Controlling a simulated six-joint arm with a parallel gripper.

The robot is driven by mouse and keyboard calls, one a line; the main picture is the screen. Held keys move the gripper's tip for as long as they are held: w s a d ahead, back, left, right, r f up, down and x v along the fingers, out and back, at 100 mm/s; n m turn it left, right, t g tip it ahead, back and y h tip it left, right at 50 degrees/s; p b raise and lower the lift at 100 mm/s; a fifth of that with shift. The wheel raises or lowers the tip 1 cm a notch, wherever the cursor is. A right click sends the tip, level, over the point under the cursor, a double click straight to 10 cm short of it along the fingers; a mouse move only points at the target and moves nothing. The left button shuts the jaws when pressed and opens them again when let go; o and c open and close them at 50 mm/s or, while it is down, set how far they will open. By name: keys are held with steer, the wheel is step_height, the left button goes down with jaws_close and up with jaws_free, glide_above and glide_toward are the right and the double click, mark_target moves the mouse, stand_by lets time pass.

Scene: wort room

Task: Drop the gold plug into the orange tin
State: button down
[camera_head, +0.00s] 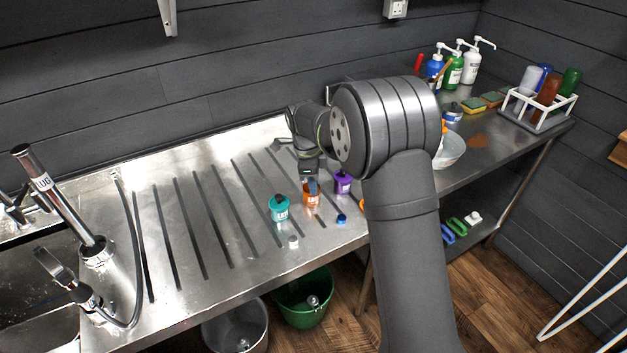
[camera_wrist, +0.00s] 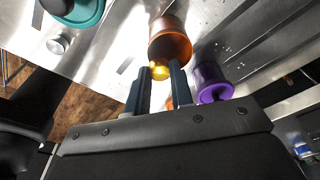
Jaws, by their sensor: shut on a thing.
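The gold plug (camera_wrist: 160,72) is between my gripper's fingertips (camera_wrist: 158,80) in the wrist view, and my gripper is shut on it. The orange tin (camera_wrist: 172,38) is right beyond the plug there, its open mouth facing the camera; whether the plug is inside the rim or just outside it I cannot tell. In the head view the orange tin (camera_head: 311,199) stands on the steel drainer, with my gripper (camera_head: 311,183) pointing down at its top. The plug is hidden in that view.
A teal tin (camera_head: 279,208) stands left of the orange tin and a purple tin (camera_head: 342,182) stands right of it. A white plug (camera_head: 293,242) and a blue plug (camera_head: 341,218) lie near the front edge. The drainer's left side is clear.

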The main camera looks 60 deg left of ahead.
steer(key=c, duration=1.2)
jaws_free()
steer(key=r, duration=0.5)
steer(key=s+r, duration=0.1)
steer(key=r, duration=0.5)
steer(key=a+r, duration=0.1)
steer(key=r, duration=0.5)
steer(key=shift+s+r, duration=0.15)
steer(key=shift+s, duration=0.25)
steer(key=f, duration=0.6)
steer(key=w+f, duration=0.1)
steer(key=f, duration=0.4)
steer(key=w+d+f, duration=0.1)
steer(key=f, duration=0.5)
steer(key=shift+f, duration=0.3)
steer(key=shift+s+r, duration=0.1)
steer(key=shift+r, duration=1.05)
